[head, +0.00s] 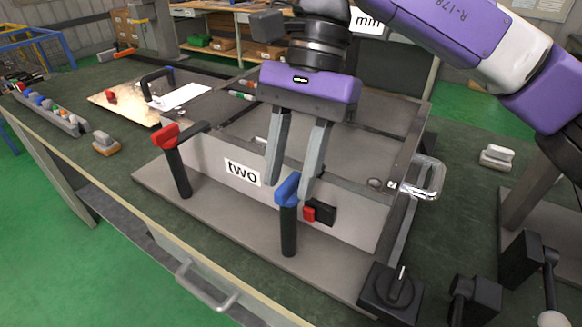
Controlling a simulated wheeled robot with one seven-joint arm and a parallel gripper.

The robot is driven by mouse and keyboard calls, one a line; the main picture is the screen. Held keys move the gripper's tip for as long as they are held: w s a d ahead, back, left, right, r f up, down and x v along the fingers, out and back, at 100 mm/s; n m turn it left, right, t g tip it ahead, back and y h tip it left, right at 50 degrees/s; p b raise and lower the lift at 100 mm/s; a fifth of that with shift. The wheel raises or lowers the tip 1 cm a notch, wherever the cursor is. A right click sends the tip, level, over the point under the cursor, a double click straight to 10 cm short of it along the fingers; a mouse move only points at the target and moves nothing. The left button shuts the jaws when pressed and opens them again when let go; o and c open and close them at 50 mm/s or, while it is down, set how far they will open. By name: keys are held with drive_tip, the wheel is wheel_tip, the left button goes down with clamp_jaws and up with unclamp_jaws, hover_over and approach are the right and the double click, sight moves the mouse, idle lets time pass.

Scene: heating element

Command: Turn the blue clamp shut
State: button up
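The blue clamp (288,190) has a blue T-shaped head on an upright black post. It stands at the front of a grey box fixture marked "two". My purple gripper (290,190) points down, with its two long grey fingers apart. The fingertips are close to the blue clamp's head, just behind or above it in the picture. I cannot tell whether a finger touches it. Nothing shows held between the fingers.
A red clamp (166,136) on a black post stands to the left. A red and black switch (319,213) sits on the box front, right of the blue clamp. A black rotary knob (394,290) is at the front right. A metal handle (430,177) sticks out at the right.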

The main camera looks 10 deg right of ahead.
drive_tip(key=v, duration=0.7)
drive_tip(key=shift+r+p, duration=0.35)
drive_tip(key=shift+p, duration=0.1)
drive_tip(key=shift+w+d, duration=0.1)
drive_tip(key=shift+w, duration=0.05)
